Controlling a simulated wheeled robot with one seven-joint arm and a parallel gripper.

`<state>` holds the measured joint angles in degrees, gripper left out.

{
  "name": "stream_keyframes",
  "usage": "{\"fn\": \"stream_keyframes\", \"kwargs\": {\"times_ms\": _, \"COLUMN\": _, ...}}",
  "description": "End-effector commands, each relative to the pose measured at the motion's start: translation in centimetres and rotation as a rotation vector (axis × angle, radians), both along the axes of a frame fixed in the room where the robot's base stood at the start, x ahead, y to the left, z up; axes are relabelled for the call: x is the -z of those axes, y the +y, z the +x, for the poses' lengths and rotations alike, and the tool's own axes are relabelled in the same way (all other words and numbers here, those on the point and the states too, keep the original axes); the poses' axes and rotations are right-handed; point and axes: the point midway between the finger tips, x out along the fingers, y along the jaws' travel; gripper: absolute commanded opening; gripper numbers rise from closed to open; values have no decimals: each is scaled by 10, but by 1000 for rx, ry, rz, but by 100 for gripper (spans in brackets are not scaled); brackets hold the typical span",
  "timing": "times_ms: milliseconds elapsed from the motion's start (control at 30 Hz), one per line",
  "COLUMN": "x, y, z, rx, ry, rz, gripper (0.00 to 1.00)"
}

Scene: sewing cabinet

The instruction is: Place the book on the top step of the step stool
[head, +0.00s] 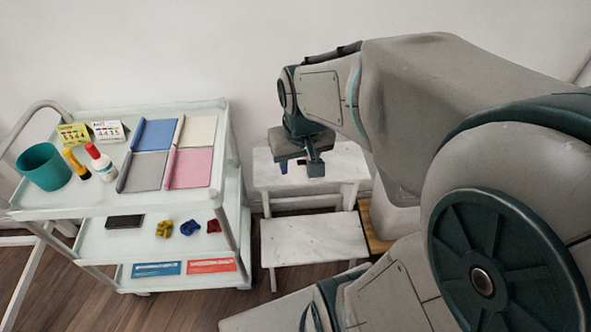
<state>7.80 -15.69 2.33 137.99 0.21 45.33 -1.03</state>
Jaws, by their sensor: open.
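The step stool (314,238) is white and marbled, with a lower step in front and a top step (338,163) behind it near the wall. My gripper (299,168) is open and hangs over the top step, fingers down. No book shows clearly between its fingers. The wrist and fingers hide part of the top step. A dark flat block (124,221) that may be a book lies on the middle shelf of the cart at left; I cannot tell for sure. My gripper is well to the right of it.
The white cart (226,150) carries blue, cream, grey and pink flat pieces, a teal cup (43,168), bottles and small boxes on top. Small coloured lumps lie on its middle shelf, blue and orange flat items below. My arm fills the right side.

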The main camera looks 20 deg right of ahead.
Motion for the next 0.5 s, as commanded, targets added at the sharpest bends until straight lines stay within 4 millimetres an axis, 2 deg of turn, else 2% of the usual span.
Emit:
{"fn": "stream_keyframes", "kwargs": {"times_ms": 33, "x": -2, "y": 10, "z": -17, "rx": -26, "ry": 12, "rz": 4, "gripper": 45}}
{"fn": "stream_keyframes", "kwargs": {"times_ms": 100, "x": -1, "y": 17, "z": -35, "rx": -48, "ry": 35, "rz": 10, "gripper": 45}}
{"fn": "stream_keyframes", "kwargs": {"times_ms": 200, "x": 0, "y": 22, "z": -51, "rx": -67, "ry": 56, "rz": 16, "gripper": 45}}
{"fn": "stream_keyframes", "kwargs": {"times_ms": 300, "x": 0, "y": 24, "z": -58, "rx": -76, "ry": 66, "rz": 18, "gripper": 45}}
{"fn": "stream_keyframes", "kwargs": {"times_ms": 500, "x": 1, "y": 24, "z": -58, "rx": -75, "ry": 67, "rz": 19, "gripper": 45}}
